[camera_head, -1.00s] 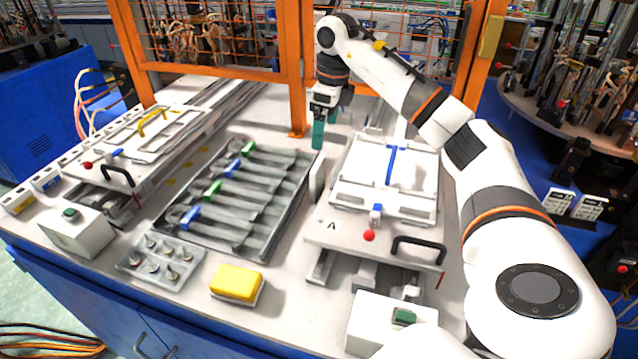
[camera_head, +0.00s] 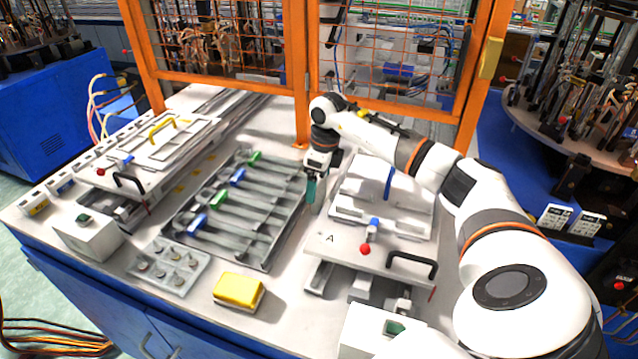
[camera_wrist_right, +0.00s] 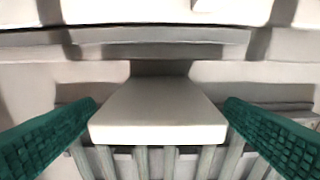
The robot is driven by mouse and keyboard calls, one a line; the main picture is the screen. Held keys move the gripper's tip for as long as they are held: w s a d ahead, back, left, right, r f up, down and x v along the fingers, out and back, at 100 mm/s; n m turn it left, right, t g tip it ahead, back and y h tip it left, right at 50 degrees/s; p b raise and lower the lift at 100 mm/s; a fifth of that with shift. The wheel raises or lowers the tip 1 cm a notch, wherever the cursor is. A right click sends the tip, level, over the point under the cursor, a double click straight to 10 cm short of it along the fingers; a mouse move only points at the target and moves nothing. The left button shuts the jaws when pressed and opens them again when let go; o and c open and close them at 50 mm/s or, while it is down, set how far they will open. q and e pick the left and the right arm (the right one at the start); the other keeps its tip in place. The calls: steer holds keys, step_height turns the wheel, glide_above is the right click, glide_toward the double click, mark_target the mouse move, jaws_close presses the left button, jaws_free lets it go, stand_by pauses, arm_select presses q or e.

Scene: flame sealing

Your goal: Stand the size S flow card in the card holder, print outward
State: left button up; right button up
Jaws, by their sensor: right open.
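My right gripper (camera_head: 311,188) points down beside the right side of the grey tray, left of the station marked A. In the right wrist view its two green fingers (camera_wrist_right: 160,125) are apart. A pale flat piece (camera_wrist_right: 158,118) lies in the gap between them with space on both sides. I cannot tell whether it is the size S flow card or the card holder. No print is readable on it. Two white printed cards (camera_head: 555,219) (camera_head: 586,224) stand at the far right against blue; their size marks are unreadable. My left gripper is out of view.
The grey tray (camera_head: 172,228) holds several flat tools with blue and green parts. The station marked A (camera_head: 340,243) has a red knob and black handle. A yellow block (camera_head: 238,288) and a tray of small round parts (camera_head: 148,280) lie in front. An orange fence (camera_head: 303,100) closes the back.

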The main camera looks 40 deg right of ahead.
steer(key=shift+w+f, duration=0.15)
steer(key=shift+f, duration=0.7)
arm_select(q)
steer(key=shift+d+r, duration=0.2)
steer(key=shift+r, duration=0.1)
arm_select(e)
steer(key=shift+c, duration=0.5)
